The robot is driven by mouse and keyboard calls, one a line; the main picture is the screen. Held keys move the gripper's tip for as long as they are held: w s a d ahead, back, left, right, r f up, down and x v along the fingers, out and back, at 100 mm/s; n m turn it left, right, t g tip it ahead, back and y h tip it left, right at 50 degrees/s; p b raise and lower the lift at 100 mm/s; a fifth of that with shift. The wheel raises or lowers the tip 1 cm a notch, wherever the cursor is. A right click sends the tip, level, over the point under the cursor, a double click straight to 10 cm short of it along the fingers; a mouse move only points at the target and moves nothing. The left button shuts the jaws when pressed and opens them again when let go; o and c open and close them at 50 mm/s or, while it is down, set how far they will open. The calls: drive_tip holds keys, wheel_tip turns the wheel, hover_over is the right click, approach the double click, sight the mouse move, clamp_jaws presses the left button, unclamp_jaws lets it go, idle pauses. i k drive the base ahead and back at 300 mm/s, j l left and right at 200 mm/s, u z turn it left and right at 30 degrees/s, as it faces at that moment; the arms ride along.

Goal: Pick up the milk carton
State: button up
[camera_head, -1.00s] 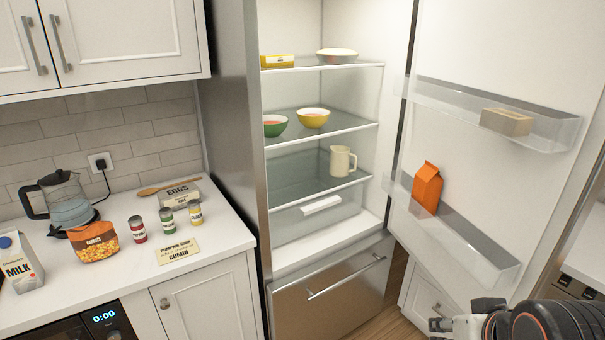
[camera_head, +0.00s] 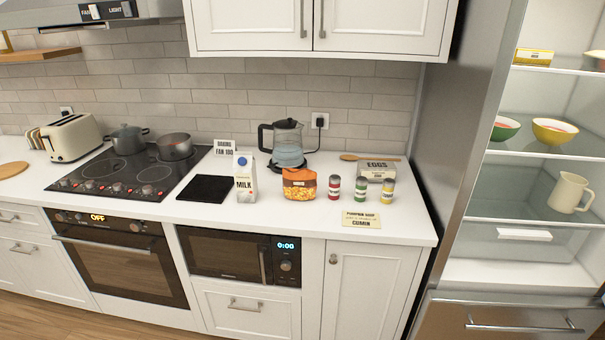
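The milk carton (camera_head: 246,184) stands upright on the white counter, white with a blue cap and the word MILK. It is just right of a black square mat (camera_head: 206,189) and left of an orange bag (camera_head: 299,184). The glass kettle (camera_head: 287,146) stands behind and to its right. A small sign (camera_head: 223,147) stands behind it. My gripper is not in this view.
Three small cans (camera_head: 361,189) and an egg carton (camera_head: 377,171) stand farther right, behind a cumin card (camera_head: 361,220). The cooktop (camera_head: 130,170) with two pots is at left. The fridge (camera_head: 485,150) stands at right with shelves showing.

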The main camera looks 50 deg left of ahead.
sight(244, 168)
drive_tip(key=u, duration=2.15)
drive_tip(key=i+l+u, duration=0.2)
drive_tip(key=i, duration=0.25)
drive_tip(key=i+l+u, duration=0.25)
drive_tip(key=i, duration=0.2)
